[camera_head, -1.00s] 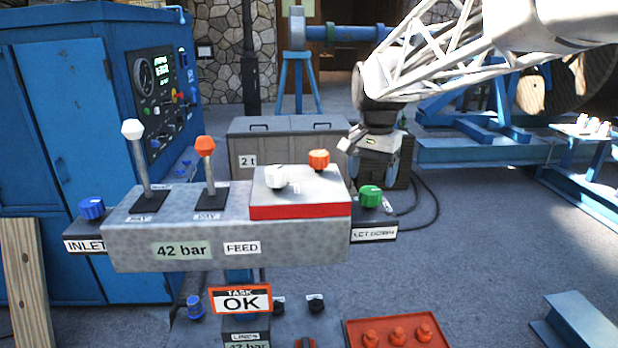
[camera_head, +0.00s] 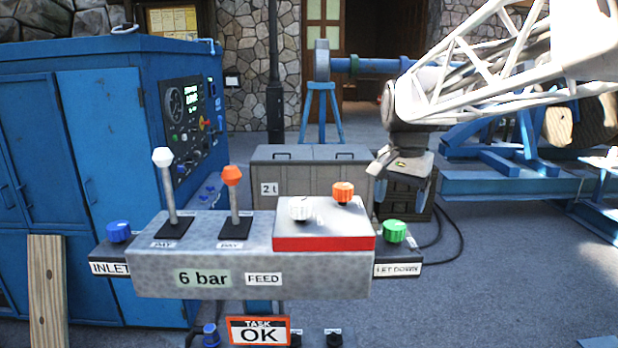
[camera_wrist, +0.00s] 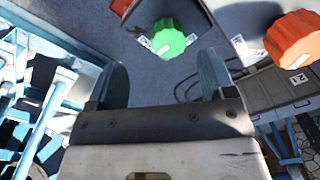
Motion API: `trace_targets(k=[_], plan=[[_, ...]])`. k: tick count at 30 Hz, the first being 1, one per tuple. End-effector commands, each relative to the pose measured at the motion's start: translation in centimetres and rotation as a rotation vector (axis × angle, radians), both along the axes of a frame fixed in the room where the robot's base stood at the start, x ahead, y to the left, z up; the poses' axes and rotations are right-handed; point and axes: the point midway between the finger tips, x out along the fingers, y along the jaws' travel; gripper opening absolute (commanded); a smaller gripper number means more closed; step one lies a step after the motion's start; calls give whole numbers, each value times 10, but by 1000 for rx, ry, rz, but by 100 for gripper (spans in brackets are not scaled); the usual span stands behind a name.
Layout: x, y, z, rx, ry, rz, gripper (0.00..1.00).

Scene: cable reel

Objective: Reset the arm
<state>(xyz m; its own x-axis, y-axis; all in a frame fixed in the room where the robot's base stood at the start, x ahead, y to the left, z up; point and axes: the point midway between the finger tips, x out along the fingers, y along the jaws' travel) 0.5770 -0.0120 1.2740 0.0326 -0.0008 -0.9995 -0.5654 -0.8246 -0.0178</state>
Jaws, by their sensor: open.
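My gripper (camera_head: 402,180) hangs in the air behind and above the right end of the control block (camera_head: 250,275), with its jaws open and empty. In the wrist view my gripper (camera_wrist: 165,82) has its two fingers apart with nothing between them. The green let-down knob (camera_head: 394,231) sits on the block's right side bracket and also shows beyond the fingers in the wrist view (camera_wrist: 168,40). The orange knob (camera_head: 343,191) and white knob (camera_head: 300,208) sit on the red-edged box. The block's display reads "6 bar", and a sign (camera_head: 258,331) below reads "TASK OK".
Two levers, white-topped (camera_head: 163,157) and orange-topped (camera_head: 232,176), stand on the block. A blue inlet knob (camera_head: 119,231) is at its left. A blue cabinet (camera_head: 105,110) stands left, a grey chest (camera_head: 300,175) behind.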

Motion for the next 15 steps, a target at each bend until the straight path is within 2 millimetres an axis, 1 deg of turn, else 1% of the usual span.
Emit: trace_targets(k=[1,5,8,15], plan=[[-10,1,2,-1,-13,14,76],[-37,2,6,-5,-55,68,76],[-61,3,8,-10,-92,116,76],[-120,6,6,-32,-183,237,76]])
